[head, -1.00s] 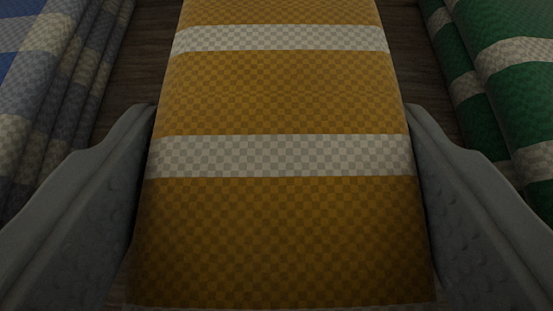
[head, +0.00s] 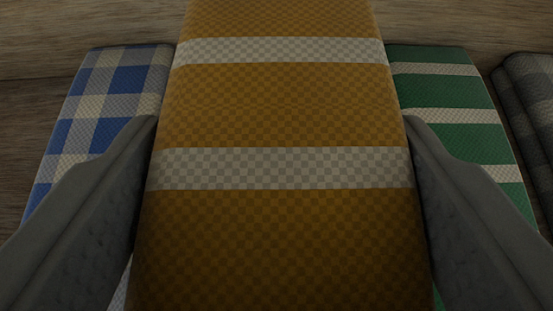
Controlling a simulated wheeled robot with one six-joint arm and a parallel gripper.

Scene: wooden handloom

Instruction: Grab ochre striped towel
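The ochre striped towel (head: 280,105) has a checked weave with pale cross stripes and fills the middle of the head view. My gripper (head: 282,125) has one grey finger along the towel's left side and one along its right side. Both fingers lie against the towel's edges, and it is held between them. The towel is nearer to me than the other towels and looks raised above them. Its far end runs out of the top of the view.
A blue and white checked towel (head: 125,80) lies behind the left finger. A green towel with pale stripes (head: 445,95) lies behind the right finger. A dark grey folded towel (head: 530,100) is at the far right. A wooden surface (head: 40,100) and a pale wooden board (head: 90,22) show behind.

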